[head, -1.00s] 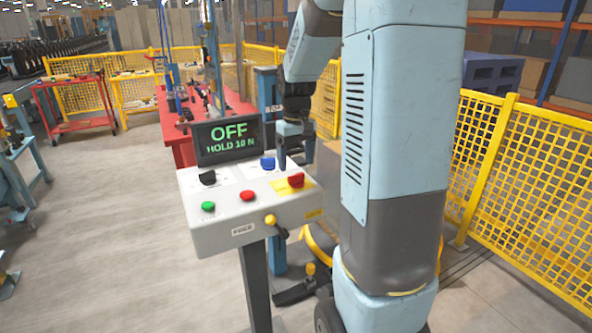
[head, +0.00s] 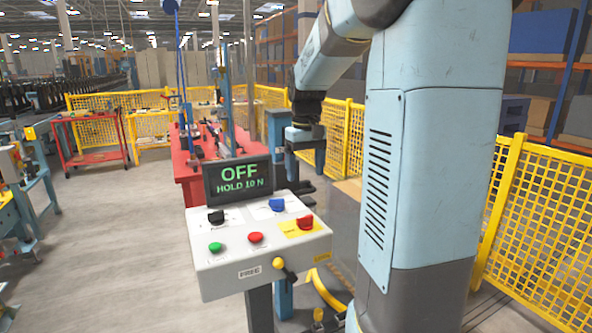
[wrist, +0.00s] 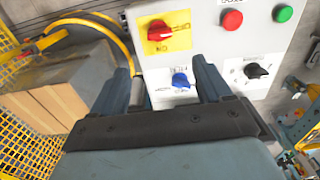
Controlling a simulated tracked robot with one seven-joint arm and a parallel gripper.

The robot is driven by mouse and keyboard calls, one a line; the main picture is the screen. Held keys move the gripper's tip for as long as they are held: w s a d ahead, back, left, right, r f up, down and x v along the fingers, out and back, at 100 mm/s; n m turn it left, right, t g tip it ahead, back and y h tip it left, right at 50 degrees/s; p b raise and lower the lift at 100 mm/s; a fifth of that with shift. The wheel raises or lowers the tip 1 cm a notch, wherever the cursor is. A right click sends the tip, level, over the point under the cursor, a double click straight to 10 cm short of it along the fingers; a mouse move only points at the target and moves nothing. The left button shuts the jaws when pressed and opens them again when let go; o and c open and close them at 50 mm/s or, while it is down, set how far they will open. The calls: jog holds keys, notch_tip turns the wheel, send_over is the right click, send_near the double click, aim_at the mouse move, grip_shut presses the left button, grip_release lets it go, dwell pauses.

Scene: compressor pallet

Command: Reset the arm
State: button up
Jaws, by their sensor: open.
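My gripper (head: 305,172) is open and empty, held above the back right of a grey control console (head: 226,278). In the wrist view its two fingers (wrist: 163,78) stand apart, with the blue knob (wrist: 180,80) showing between them; I see no contact. The console's screen (head: 238,180) reads "OFF" and "HOLD 10 N". The console top bears a black knob (head: 216,217), a red knob (head: 304,222) on a yellow plate, a green button (head: 215,247) and a red button (head: 255,238). A yellow-knobbed lever (head: 279,263) sits at the front by a "FREE" label.
Cardboard boxes (wrist: 45,95) lie right of the console, beside a yellow hoop (head: 325,292). Yellow mesh fencing (head: 545,215) runs along the right. A red workbench (head: 188,170) stands behind the console. The floor (head: 120,240) at left is open.

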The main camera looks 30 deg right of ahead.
jog(key=s+a+t, duration=0.2)
jog(key=s+a, duration=0.3)
jog(key=s, duration=0.5)
jog(key=s+a+r+t, duration=0.1)
jog(key=s+a+t, duration=0.2)
jog(key=s+a, duration=0.3)
jog(key=shift+s+a+r+t, duration=0.15)
jog(key=shift+s+t, duration=0.15)
jog(key=shift+s, duration=2.45)
